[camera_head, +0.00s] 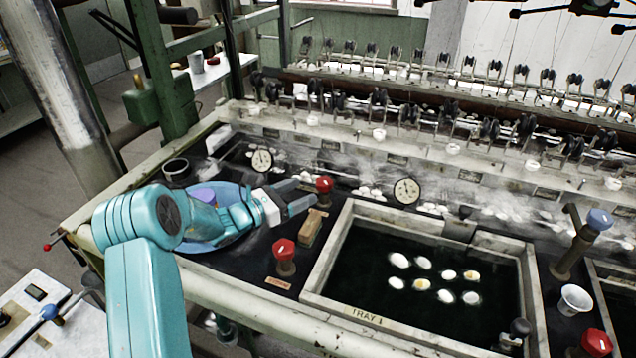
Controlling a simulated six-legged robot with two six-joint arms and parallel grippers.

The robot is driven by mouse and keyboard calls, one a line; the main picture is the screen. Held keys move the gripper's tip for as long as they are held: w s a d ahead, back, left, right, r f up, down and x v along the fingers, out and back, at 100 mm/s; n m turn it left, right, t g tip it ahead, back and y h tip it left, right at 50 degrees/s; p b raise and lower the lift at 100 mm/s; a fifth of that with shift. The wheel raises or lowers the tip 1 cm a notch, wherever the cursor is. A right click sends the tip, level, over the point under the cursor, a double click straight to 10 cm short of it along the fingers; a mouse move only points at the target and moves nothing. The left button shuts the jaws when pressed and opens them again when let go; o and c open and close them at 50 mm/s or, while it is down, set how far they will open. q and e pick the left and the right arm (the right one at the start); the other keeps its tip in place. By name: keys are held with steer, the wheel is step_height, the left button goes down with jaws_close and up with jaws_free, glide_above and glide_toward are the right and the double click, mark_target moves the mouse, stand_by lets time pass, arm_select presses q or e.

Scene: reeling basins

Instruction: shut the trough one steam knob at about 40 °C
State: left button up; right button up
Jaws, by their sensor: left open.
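A red-topped knob (324,185) stands at the back of the dark bench top, beside the steaming trough. My left gripper (309,191) is open, its two fingers pointing at this knob from the left. The fingertips are close to it; I cannot tell whether they touch it. A second red knob (284,250) stands nearer the front, with a small label by its base. A round dial (262,160) sits at the trough's left end, and another dial (407,190) farther right. Their readings are too small to read. My right gripper is not in view.
A blue dish (190,243) lies under my left forearm. A small wooden block (311,228) lies between the red knobs. The basin marked TRAY 1 (335,250) holds several white cocoons. A blue-topped knob (598,219) and white cup (575,299) stand at right.

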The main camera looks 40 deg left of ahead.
mark_target(317, 185)
arm_select(q)
steer(key=x, duration=0.6)
steer(key=shift+w+d+p, duration=0.1)
steer(key=shift+w+p, duration=0.05)
steer(key=shift+p, duration=0.15)
